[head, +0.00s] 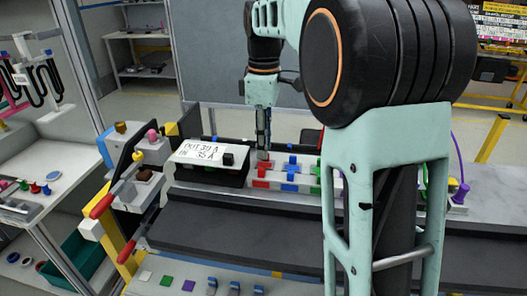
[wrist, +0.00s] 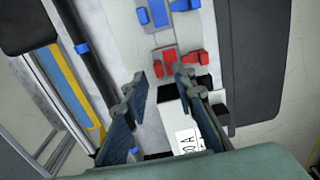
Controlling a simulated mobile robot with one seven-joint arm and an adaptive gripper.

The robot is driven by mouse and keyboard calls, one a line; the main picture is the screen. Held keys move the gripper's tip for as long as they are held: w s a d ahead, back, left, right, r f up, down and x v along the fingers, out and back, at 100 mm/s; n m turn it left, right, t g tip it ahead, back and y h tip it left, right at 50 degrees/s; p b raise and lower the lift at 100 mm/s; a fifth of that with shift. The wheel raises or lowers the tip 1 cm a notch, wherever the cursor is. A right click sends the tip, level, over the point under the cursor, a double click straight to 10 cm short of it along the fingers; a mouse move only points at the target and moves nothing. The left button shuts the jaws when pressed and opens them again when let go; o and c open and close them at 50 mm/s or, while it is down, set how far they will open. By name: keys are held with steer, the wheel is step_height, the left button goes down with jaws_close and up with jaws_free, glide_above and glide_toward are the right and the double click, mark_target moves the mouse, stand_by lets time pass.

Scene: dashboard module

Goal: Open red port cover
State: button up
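The red port (head: 260,183) is at the left end of a row of coloured ports on the dashboard module. In the wrist view, one red part (wrist: 168,56) lies just beyond the fingertips, and a red block (wrist: 194,57) sits to its right. I cannot tell which red part is the cover or how far it is open. My gripper (head: 263,153) points down just above the red port. In the wrist view its two fingers (wrist: 167,69) are apart with a gap between them, and nothing is clearly held. Contact with the red part cannot be told.
A white-topped meter box (head: 199,152) stands close to the left of the red port. It also shows under the right finger in the wrist view (wrist: 185,136). Blue port parts (head: 290,177) and green ones (head: 316,181) stand to the right. Red-handled levers (head: 104,206) are at far left.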

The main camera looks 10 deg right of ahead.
steer(key=shift+f, duration=0.9)
steer(key=shift+c, duration=0.4)
jaws_close()
